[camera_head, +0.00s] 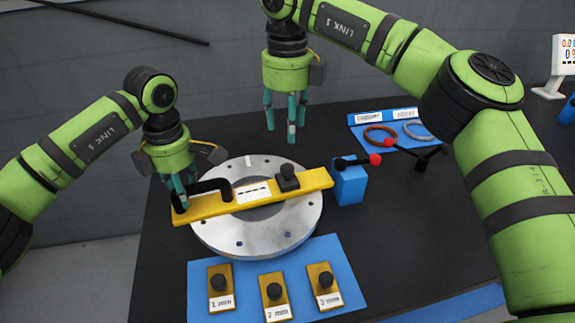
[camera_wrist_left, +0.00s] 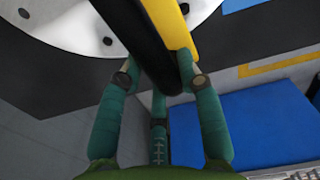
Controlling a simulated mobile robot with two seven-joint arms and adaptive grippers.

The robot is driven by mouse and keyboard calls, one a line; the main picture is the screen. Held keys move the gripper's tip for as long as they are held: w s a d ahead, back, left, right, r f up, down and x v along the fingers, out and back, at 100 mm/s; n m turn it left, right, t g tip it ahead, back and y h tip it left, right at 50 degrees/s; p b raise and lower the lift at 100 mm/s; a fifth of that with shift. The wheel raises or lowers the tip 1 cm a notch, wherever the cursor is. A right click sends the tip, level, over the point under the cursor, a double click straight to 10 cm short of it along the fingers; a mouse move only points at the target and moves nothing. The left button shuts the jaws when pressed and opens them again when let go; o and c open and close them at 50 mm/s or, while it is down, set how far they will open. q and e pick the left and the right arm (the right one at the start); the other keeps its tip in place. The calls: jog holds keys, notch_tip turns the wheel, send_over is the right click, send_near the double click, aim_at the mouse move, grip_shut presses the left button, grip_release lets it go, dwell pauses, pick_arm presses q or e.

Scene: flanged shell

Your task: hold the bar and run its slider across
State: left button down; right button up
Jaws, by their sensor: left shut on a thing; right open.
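The yellow bar (camera_head: 227,204) lies across the top of the round metal flange (camera_head: 208,235). It has a black handle at its left end, a white label in the middle and a black slider (camera_head: 287,179) with a knob right of the label. My left gripper (camera_head: 180,196) is shut on the black handle (camera_head: 212,185). In the left wrist view, the fingers (camera_wrist_left: 160,85) close around the black handle (camera_wrist_left: 146,38) beside the yellow bar (camera_wrist_left: 181,40). My right gripper (camera_head: 284,128) is open and empty, above and behind the flange, apart from the bar.
A blue block (camera_head: 350,186) with a red-tipped lever stands right of the bar's end. A blue mat (camera_head: 246,255) with several knobbed gauge plates lies in front. A blue tray (camera_head: 361,143) with two rings is at the back. The dark table's right side is mostly clear.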

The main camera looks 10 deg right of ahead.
aim_at(288, 167)
notch_tip(288, 167, down, 11)
jog(key=shift+f, duration=0.2)
dwell(0.3)
grip_shut()
